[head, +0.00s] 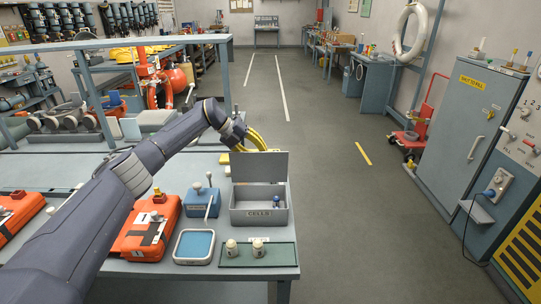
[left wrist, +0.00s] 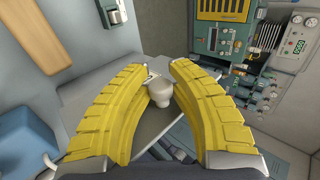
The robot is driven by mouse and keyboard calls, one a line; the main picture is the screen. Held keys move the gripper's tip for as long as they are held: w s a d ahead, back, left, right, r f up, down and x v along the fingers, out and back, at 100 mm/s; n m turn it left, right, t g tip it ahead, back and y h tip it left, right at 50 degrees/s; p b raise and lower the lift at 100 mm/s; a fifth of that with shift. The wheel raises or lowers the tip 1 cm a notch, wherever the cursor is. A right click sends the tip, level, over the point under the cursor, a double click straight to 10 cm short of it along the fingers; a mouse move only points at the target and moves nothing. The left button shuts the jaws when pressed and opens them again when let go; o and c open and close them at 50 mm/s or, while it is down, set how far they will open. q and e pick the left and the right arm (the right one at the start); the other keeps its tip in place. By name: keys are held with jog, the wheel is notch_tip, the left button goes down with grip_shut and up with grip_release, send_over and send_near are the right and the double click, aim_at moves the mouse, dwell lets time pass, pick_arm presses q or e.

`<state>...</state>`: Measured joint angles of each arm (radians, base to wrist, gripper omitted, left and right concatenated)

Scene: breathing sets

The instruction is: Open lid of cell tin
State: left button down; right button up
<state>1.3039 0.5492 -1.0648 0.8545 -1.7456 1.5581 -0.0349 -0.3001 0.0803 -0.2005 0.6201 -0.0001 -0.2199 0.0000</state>
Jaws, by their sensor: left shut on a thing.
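The cell tin (head: 258,214) is a grey box marked CELLS near the right end of the bench. Its lid (head: 260,167) stands upright at the back edge, so the tin is open and a small blue-topped item shows inside. My left gripper (head: 254,142) is at the lid's top edge, its yellow fingers partly hidden behind the lid. In the left wrist view the fingers (left wrist: 163,76) are closed around a pale rounded knob (left wrist: 160,92) on a grey plate, which appears to be the lid. My right gripper is not in view.
A green tray (head: 238,262) with two pale cells lies in front of the tin. A blue-lined dish (head: 194,246), a blue lever box (head: 202,201) and orange sets (head: 146,232) stand to the left. The floor right of the bench is clear.

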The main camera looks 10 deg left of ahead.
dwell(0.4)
pick_arm(q)
jog(key=c, duration=1.2)
grip_release()
jog(key=v, duration=1.2)
